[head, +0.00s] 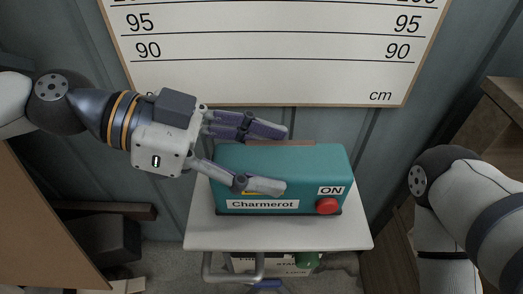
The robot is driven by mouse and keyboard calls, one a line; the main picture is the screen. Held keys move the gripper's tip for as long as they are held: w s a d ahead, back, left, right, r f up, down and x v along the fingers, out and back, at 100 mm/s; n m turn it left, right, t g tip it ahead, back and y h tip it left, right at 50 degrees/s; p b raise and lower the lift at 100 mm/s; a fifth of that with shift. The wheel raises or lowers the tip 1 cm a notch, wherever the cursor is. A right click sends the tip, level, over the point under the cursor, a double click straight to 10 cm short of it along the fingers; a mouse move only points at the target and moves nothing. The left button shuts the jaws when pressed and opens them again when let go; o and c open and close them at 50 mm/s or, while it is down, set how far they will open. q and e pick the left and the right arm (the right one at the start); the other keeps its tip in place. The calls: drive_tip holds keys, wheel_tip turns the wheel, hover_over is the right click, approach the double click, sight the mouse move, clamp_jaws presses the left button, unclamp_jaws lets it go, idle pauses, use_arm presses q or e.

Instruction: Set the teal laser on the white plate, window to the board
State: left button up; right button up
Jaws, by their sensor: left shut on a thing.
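The teal laser (320,165), a box with a "Charmerot" label, an "ON" label and a red button, rests on or just above the white plate (210,238); I cannot tell whether it touches. Its labelled side faces me. No window shows on the sides in view. My left gripper (280,160) comes in from the left and is shut on the laser, one finger across its near side and others along its far side. The measuring board (270,75) stands on the wall behind. My right gripper is out of view; only my right arm shows at the right.
Brown wooden furniture (503,110) stands at the right, and a brown panel (40,235) at the lower left. Below the plate are a grey bent tube (207,268) and a green item (307,260). Bare plate shows in front of the laser.

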use_arm(q)
drive_tip(key=shift+f, duration=0.1)
drive_tip(key=o, duration=1.7)
